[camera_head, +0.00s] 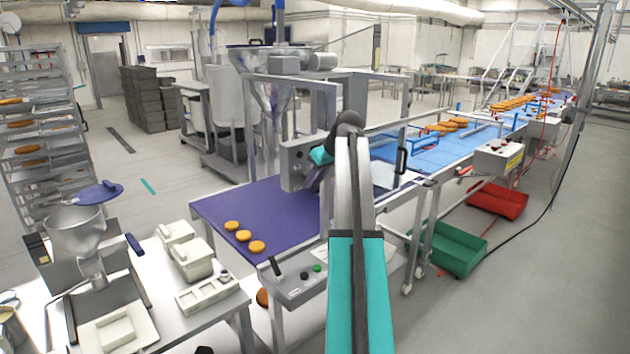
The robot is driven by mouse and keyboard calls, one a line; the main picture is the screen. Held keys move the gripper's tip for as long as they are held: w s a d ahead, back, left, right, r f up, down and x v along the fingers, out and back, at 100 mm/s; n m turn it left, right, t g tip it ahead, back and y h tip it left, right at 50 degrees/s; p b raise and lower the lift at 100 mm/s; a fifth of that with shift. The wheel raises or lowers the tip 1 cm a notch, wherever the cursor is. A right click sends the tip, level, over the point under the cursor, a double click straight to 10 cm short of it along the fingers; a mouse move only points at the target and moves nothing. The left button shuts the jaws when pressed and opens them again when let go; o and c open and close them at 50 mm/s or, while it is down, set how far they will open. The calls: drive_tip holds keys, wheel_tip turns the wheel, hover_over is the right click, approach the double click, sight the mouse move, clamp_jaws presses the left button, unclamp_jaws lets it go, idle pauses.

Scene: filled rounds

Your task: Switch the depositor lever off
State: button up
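A short black lever (276,266) stands tilted on the sloped grey control panel (300,287) at the front of the purple belt. The panel also carries a dark knob and a green button. I cannot tell from its tilt whether the lever is on or off. The depositor (275,90), with its steel hopper, stands over the belt. My arm rises through the middle of the view and bends at the top. Its teal wrist (321,156) is beside a grey box on the depositor frame, above and apart from the lever. My gripper's fingers cannot be made out.
Several orange-brown rounds (238,236) lie on the purple belt (220,208). A small steel machine (85,250) with a blue handle and white boxes stand on the left table. A green crate (455,248) and red crate (497,201) are on the right floor. Floor at lower right is clear.

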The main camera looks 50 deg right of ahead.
drive_tip(key=shift+o, duration=0.5)
drive_tip(key=b+v, duration=0.4)
drive_tip(key=v, duration=0.9)
drive_tip(key=shift+s+r, duration=0.2)
drive_tip(key=shift+r, duration=0.15)
drive_tip(key=shift+a, duration=0.1)
